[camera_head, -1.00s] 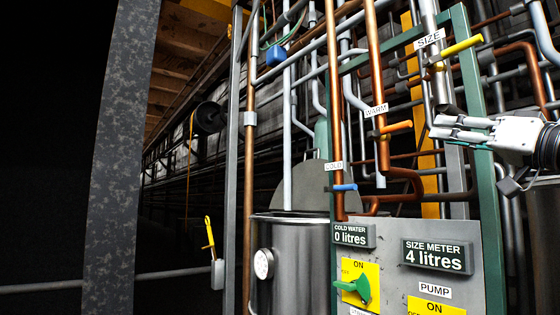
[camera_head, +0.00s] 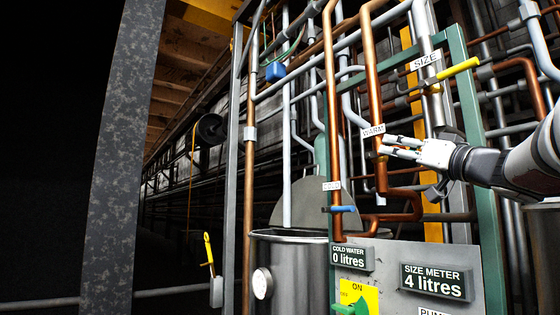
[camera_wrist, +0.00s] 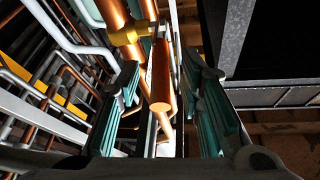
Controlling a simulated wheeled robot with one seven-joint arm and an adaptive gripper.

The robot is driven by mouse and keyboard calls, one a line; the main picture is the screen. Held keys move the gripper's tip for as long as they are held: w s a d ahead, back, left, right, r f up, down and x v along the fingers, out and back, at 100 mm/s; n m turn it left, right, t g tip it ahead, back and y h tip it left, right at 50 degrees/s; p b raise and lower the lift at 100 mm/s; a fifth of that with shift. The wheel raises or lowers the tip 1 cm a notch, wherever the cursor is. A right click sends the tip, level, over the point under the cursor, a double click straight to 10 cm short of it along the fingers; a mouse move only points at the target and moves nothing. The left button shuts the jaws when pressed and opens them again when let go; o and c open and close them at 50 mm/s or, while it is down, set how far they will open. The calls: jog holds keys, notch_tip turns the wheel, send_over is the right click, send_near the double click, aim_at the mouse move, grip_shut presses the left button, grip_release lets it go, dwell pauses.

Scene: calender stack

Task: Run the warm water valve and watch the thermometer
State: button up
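The WARM label (camera_head: 373,131) marks a copper pipe on the green frame. In the head view my gripper (camera_head: 392,146) is beside that pipe just below the label, and covers most of the warm valve. In the wrist view the orange valve handle (camera_wrist: 160,90) points toward the camera from a yellow fitting (camera_wrist: 126,35) on the copper pipe. The handle lies between my two fingers, which are open (camera_wrist: 162,72) with gaps on both sides; I cannot tell whether either touches it. The round white thermometer dial (camera_head: 262,283) is on the steel tank (camera_head: 300,265); its reading is too small to see.
Pipes crowd around the valve. The yellow SIZE handle (camera_head: 458,67) is above right, the blue COLD handle (camera_head: 339,209) below left. Displays read COLD WATER 0 litres (camera_head: 352,257) and SIZE METER 4 litres (camera_head: 436,282). A green switch (camera_head: 350,308) is at the bottom.

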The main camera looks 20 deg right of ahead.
jog(key=shift+w+a+r, duration=0.15)
jog(key=shift+w+r, duration=0.1)
jog(key=shift+w, duration=0.35)
grip_shut()
